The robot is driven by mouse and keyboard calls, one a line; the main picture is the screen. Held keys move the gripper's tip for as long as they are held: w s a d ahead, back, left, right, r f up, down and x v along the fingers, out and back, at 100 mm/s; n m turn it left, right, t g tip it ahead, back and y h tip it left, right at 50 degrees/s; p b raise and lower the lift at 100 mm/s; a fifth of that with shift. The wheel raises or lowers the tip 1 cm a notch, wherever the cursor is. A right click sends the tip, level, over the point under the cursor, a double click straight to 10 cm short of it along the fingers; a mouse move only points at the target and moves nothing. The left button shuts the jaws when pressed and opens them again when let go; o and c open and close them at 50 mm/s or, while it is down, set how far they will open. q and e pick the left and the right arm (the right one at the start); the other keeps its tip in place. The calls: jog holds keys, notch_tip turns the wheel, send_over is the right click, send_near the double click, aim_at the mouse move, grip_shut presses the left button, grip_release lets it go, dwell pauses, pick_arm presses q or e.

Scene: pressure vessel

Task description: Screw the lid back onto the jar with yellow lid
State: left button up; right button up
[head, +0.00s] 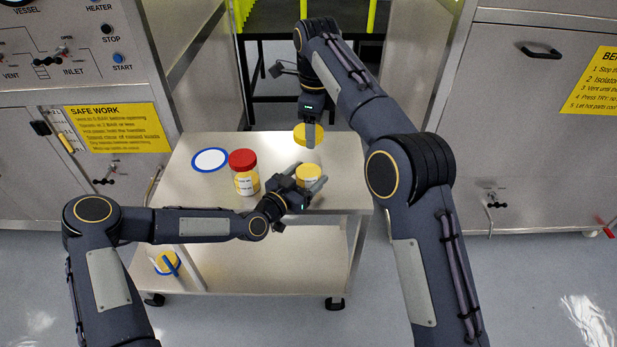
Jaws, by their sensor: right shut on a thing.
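My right gripper (309,122) reaches down from above and is shut on a yellow lid (301,136). It holds the lid in the air above the far side of the jar. The jar (309,176), with a pale label and a yellow top, stands upright on the upper shelf of a steel cart. My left gripper (304,189) is low at the jar, with its fingers spread on either side of it. The fingers look open, and I cannot tell whether they touch the jar. The jar's lower part is hidden by this gripper.
A red-lidded jar (243,171) stands left of my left gripper. A white disc with a blue rim (210,159) lies at the back left of the cart (200,190). Steel cabinets stand on both sides.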

pick_arm(q)
jog(key=c, duration=0.9)
pick_arm(e)
send_over(311, 163)
jog(key=w, duration=0.1)
jog(key=shift+d+f, duration=0.25)
jog(key=shift+f, duration=1)
jog(key=shift+d+f, duration=0.2)
jog(key=shift+f, duration=1)
jog(key=shift+f, duration=0.9)
jog(key=shift+f, duration=0.55)
pick_arm(q)
grip_shut()
pick_arm(e)
jog(key=m, duration=0.5)
jog(key=shift+s+a, duration=0.25)
jog(key=shift+s, duration=0.05)
jog(key=m, duration=0.5)
jog(key=shift+s+a, duration=0.15)
jog(key=shift+a, duration=0.05)
